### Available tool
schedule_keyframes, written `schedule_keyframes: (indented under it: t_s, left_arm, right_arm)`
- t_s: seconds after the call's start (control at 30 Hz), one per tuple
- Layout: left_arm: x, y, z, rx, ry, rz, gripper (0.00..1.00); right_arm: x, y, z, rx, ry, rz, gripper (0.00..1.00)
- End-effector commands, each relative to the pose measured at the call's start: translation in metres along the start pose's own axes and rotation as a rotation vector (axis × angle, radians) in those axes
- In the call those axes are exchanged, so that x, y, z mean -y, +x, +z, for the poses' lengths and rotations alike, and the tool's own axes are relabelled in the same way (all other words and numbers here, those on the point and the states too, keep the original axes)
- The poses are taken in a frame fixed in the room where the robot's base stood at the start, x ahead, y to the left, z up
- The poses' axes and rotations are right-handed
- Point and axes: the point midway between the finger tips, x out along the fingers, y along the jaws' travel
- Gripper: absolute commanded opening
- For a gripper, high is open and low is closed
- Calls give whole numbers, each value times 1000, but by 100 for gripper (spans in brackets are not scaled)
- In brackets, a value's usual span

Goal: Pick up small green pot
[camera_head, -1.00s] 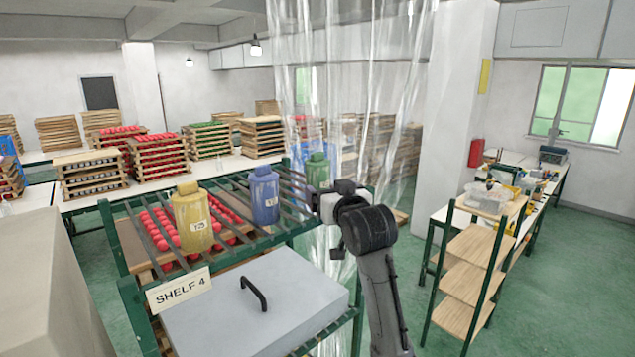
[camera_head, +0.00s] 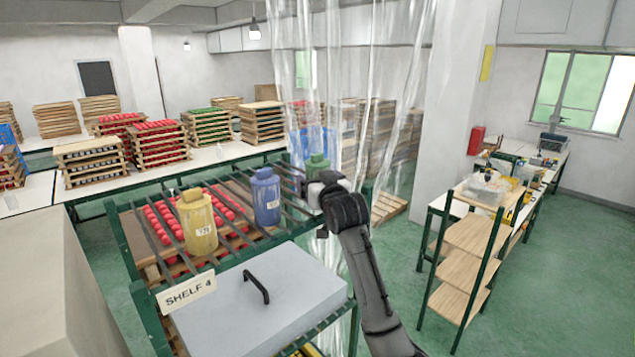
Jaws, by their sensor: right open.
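The small green pot (camera_head: 318,165) stands at the back right end of the slatted green shelf, to the right of the blue pot (camera_head: 266,196) and the yellow pot (camera_head: 197,221). My right gripper (camera_head: 312,188) is open, at the right end of the shelf. In the picture it covers the lower part of the green pot, so I cannot tell whether it touches the pot or is around it. My left gripper is not in view.
The shelf's slats (camera_head: 228,253) lie over red balls on wooden trays. A grey box lid with a black handle (camera_head: 245,308) is in front, beside the "SHELF 4" sign (camera_head: 187,291). Clear plastic curtains (camera_head: 345,90) hang behind. A wooden rack (camera_head: 468,240) stands at right.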

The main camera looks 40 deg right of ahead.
Motion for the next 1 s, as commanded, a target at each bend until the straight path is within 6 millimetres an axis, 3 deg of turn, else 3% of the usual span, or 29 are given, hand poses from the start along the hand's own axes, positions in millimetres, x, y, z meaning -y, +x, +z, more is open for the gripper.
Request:
schedule_keyframes:
  t_s: [0.23, 0.67, 1.0]
  left_arm:
    - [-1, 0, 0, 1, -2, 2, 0]
    - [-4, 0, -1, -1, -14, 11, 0]
    - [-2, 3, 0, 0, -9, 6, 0]
  right_arm:
    - [0, 0, 0, 0, 0, 0, 88]
    - [0, 0, 0, 0, 0, 0, 47]
    - [0, 0, 0, -3, 0, 0, 47]
